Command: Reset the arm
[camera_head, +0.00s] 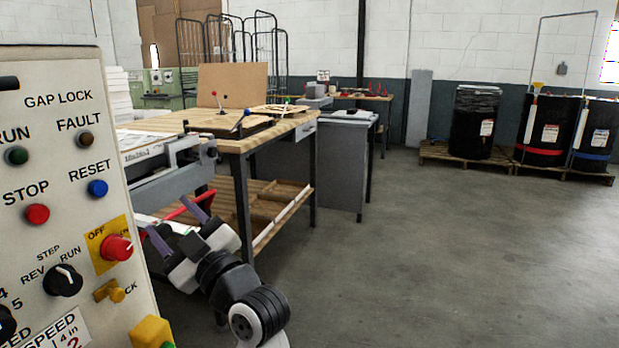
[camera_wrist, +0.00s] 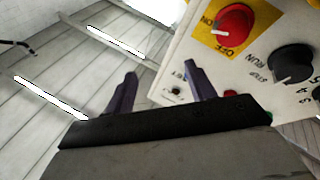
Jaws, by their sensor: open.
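My gripper (camera_head: 176,222) is at the lower left of the head view, just right of the control panel (camera_head: 60,130). Its two purple fingers are apart and nothing shows between them. In the wrist view my gripper (camera_wrist: 160,92) is open too, with the panel (camera_wrist: 262,60) behind the right finger. My arm bends from the bottom of the head view up to the gripper. The panel carries a red OFF knob (camera_head: 116,247), a blue RESET button (camera_head: 97,188) and a red STOP button (camera_head: 37,214).
A wooden workbench (camera_head: 235,140) with a lower shelf stands beyond my gripper. A grey machine part (camera_head: 165,170) lies between it and the panel. Black drums (camera_head: 474,125) stand on pallets at the back right. The concrete floor (camera_head: 430,260) to the right is clear.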

